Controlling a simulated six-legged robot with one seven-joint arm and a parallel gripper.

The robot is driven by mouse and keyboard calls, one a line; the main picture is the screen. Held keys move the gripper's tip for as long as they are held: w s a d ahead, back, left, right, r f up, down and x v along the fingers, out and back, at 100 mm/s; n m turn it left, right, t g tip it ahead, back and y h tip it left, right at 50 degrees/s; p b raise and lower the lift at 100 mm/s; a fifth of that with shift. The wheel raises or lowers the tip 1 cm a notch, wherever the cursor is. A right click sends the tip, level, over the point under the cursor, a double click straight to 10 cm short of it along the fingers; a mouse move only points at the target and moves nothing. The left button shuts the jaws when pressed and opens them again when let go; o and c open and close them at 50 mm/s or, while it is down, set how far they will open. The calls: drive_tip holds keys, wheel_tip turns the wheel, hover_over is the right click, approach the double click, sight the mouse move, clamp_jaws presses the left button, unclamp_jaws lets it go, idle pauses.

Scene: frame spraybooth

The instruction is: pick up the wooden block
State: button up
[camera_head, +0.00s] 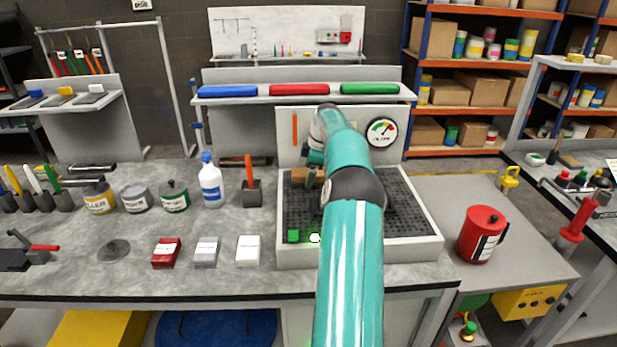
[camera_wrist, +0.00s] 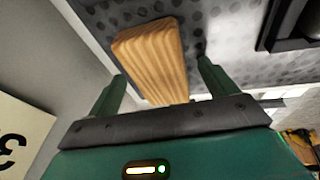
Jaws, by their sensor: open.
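The wooden block (camera_wrist: 155,58) shows in the wrist view as a light, striped-grain bar lying between the two fingers of my open gripper (camera_wrist: 161,76). A gap shows on both sides of it, and its near end is hidden behind the gripper body. In the head view part of the wooden block (camera_head: 299,175) shows as a brown patch at the back left of the perforated tray (camera_head: 360,252). My teal arm hides much of the tray and most of my gripper there.
A gauge (camera_head: 382,131) is on the panel behind. A red can (camera_head: 481,234) stands right.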

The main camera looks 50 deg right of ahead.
drive_tip(key=shift+c, duration=0.3)
drive_tip(key=c, duration=1.1)
drive_tip(key=shift+o, duration=0.2)
drive_tip(key=shift+r, duration=0.1)
drive_tip(key=shift+c, duration=0.4)
drive_tip(key=shift+r, duration=0.2)
drive_tip(key=shift+c, duration=0.5)
drive_tip(key=shift+r, duration=0.3)
drive_tip(key=s+a+r, duration=0.7)
drive_tip(key=a+r, duration=0.5)
